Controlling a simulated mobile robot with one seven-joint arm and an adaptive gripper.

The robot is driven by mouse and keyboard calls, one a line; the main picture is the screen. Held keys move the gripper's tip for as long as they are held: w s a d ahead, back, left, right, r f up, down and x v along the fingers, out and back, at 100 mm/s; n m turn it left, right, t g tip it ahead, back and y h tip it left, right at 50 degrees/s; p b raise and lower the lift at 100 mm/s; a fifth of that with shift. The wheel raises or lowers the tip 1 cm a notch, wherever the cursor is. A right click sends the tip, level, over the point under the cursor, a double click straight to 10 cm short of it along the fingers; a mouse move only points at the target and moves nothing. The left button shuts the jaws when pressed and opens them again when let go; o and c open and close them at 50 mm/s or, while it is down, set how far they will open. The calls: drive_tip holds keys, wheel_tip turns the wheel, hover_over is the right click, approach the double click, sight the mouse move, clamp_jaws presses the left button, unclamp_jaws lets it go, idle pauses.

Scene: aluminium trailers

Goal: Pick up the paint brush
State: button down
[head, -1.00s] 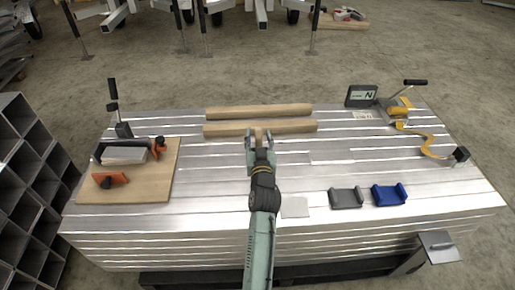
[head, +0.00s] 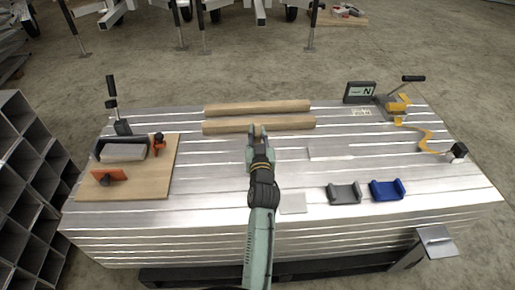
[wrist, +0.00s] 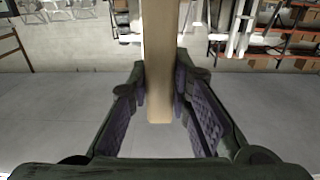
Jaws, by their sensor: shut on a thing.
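My gripper (head: 257,131) is above the middle of the silver slatted table, near the front wooden bar. Its two fingers are shut on a long pale wooden piece, which looks like the handle of the paint brush (wrist: 158,70). In the wrist view this piece runs from the top edge down between the finger pads, with its blunt end towards the palm. No bristles show in either view. In the head view the brush is mostly hidden by my gripper.
Two wooden bars (head: 265,107) (head: 285,123) lie across the back of the table (head: 230,185). A wooden board (head: 150,183) with tools is at left. Grey (head: 344,194) and blue (head: 387,190) holders stand front right. A yellow strap (head: 425,137) lies at right.

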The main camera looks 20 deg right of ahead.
wheel_tip(320, 180, up, 10)
drive_tip(key=shift+w+f+p, duration=0.1)
drive_tip(key=shift+p, duration=0.3)
drive_tip(key=shift+w+a+r+n+p, duration=0.15)
drive_tip(key=shift+r+n+p, duration=0.15)
drive_tip(key=shift+p, duration=0.45)
drive_tip(key=shift+w+a+f+n+p, duration=0.1)
drive_tip(key=shift+w+a+n+p, duration=0.15)
drive_tip(key=shift+p, duration=0.7)
wheel_tip(320, 180, down, 9)
drive_tip(key=a+n+p, duration=0.1)
drive_tip(key=a+n, duration=0.2)
drive_tip(key=shift+f+p, duration=0.2)
drive_tip(key=shift+p, duration=0.2)
drive_tip(key=shift+f+b, duration=0.7)
idle(0.8)
drive_tip(key=shift+r, duration=0.1)
